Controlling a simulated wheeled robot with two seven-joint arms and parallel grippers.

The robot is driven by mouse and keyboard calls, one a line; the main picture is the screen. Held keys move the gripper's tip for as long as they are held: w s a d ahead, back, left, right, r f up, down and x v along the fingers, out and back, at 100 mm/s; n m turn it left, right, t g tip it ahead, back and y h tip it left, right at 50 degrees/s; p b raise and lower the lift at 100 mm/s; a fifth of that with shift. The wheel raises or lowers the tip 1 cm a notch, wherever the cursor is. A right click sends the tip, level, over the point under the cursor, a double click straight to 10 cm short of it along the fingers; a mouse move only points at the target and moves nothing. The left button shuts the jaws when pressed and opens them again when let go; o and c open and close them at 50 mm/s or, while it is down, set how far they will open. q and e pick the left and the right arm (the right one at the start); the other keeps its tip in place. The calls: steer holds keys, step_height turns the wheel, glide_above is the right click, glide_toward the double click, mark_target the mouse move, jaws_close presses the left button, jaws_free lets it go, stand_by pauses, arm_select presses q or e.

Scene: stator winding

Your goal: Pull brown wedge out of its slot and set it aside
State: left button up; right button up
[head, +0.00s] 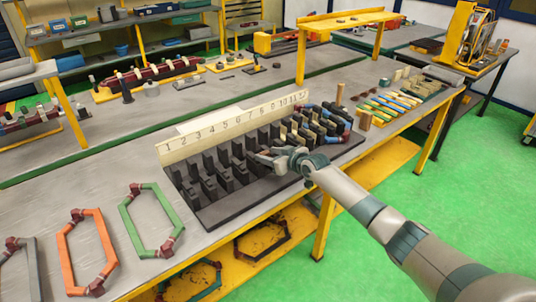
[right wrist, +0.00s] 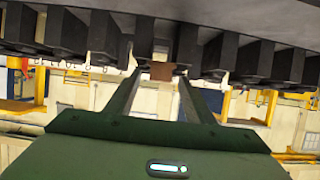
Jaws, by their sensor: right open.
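The black slotted stator (head: 240,196) lies on the grey workbench, with a row of dark upright teeth. My right gripper (head: 262,157) is at its front teeth, near the middle of the row. In the right wrist view its two fingers (right wrist: 160,85) point at the teeth (right wrist: 104,35) and are apart. The brown wedge (right wrist: 162,71) shows between the fingertips, at a slot between two teeth. I cannot tell whether the fingers touch it. In the head view the wedge is hidden by the gripper. My left gripper is not in view.
A cream board numbered from 1 (head: 230,125) stands behind the stator. Green (head: 128,222) and orange (head: 68,262) hexagonal coils lie at the front left. Small coloured strips (head: 390,105) lie to the right. Bare bench (head: 120,165) lies left of the stator.

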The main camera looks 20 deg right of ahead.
steer(key=shift+w+a+f, duration=0.15)
steer(key=shift+w, duration=0.2)
steer(key=c, duration=1.1)
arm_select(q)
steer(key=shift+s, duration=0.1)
arm_select(e)
steer(key=shift+c, duration=0.2)
steer(key=shift+s, duration=0.1)
steer(key=shift+s+f, duration=0.1)
steer(key=shift+s, duration=0.35)
steer(key=shift+s+d, duration=0.5)
steer(key=shift+s, duration=0.2)
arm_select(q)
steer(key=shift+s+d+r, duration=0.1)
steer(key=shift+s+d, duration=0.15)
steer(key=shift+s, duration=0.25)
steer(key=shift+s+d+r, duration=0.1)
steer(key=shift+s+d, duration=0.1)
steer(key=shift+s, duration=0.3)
